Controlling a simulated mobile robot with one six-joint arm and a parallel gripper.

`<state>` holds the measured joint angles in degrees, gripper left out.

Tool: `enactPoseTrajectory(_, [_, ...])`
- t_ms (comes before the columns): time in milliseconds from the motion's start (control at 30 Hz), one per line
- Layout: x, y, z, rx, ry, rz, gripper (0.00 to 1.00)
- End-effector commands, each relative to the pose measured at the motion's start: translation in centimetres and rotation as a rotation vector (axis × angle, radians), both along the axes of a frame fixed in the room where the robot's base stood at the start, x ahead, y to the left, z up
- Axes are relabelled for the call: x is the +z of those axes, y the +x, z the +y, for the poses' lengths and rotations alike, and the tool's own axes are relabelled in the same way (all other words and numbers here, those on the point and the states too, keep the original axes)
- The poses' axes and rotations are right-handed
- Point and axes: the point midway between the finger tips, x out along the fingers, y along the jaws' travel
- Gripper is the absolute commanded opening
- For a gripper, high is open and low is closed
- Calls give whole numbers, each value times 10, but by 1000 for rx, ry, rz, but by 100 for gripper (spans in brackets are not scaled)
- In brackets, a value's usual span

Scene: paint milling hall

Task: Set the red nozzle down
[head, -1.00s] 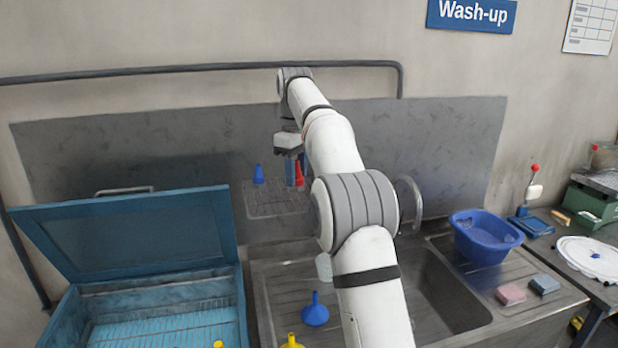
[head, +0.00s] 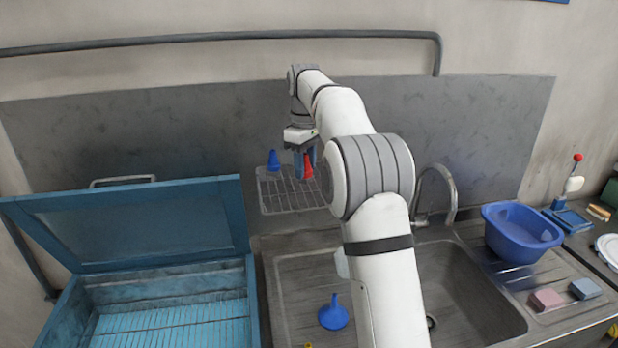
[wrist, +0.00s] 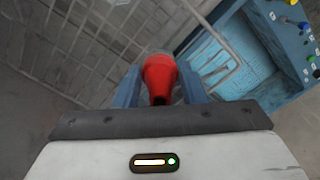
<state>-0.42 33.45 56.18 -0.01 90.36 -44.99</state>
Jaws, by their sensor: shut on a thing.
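The red nozzle (head: 308,168) is held in my gripper (head: 303,163) in front of the wall, by the wire rack (head: 287,202). In the wrist view the red nozzle (wrist: 160,77) sits between the two blue-grey fingers of my gripper (wrist: 158,88), which are shut on it. The rack's grid (wrist: 75,40) shows beyond it on the left. I cannot tell whether the nozzle touches the rack. A blue nozzle (head: 273,161) stands upright at the rack's left back. My arm hides the rack's right end.
An open blue box (head: 150,238) with a raised lid stands left. The sink (head: 455,290) has a tap (head: 445,190). A blue basin (head: 520,233), pink sponge (head: 546,299) and blue-grey sponge (head: 585,288) are right.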

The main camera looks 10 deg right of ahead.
Motion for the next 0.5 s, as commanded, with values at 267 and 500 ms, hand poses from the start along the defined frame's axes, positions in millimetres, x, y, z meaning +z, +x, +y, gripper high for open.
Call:
enactPoseTrajectory(267, [-35,-1,-2,-4,0,1,14])
enactPoseTrajectory(500, [-38,0,-3,-4,0,0,14])
